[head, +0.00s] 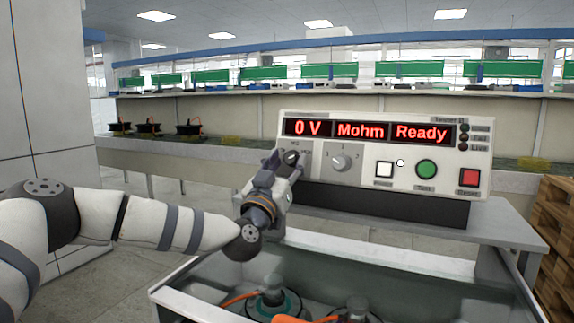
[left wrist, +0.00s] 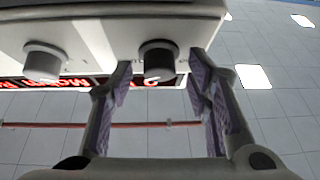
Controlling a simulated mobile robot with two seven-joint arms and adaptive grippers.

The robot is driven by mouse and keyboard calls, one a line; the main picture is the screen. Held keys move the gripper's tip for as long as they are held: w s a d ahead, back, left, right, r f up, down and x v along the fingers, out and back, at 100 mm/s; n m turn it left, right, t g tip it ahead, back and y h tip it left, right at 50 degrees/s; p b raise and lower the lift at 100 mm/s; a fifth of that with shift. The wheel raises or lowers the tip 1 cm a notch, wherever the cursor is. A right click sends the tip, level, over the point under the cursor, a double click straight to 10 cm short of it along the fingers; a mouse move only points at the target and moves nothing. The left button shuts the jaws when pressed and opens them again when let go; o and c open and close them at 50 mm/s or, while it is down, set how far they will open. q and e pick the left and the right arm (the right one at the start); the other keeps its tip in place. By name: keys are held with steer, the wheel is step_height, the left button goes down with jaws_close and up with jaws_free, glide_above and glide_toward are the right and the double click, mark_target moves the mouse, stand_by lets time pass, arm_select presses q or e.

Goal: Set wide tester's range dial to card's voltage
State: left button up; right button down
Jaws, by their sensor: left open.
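The wide tester (head: 480,155) stands on a grey table, its red display reading "0 V", "Mohm" and "Ready". A dark dial (head: 291,157) sits at the left of its panel, with a light grey dial (head: 340,162) to its right. My left gripper (head: 284,163) is at the dark dial, partly covering it. In the left wrist view, the open fingers (left wrist: 160,76) stand on either side of the dark dial (left wrist: 158,58); I cannot tell whether they touch it. The light dial (left wrist: 44,62) is outside them. I see no voltage card. My right gripper is not in view.
White, green (head: 426,169) and red (head: 468,177) buttons line the panel's right side. A grey bin (head: 420,262) in front holds hub motors (head: 272,298) with orange cables. Wooden pallets (head: 556,240) stand at right, a pale column (head: 45,120) at left.

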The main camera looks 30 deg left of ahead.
arm_select(q)
jaws_close()
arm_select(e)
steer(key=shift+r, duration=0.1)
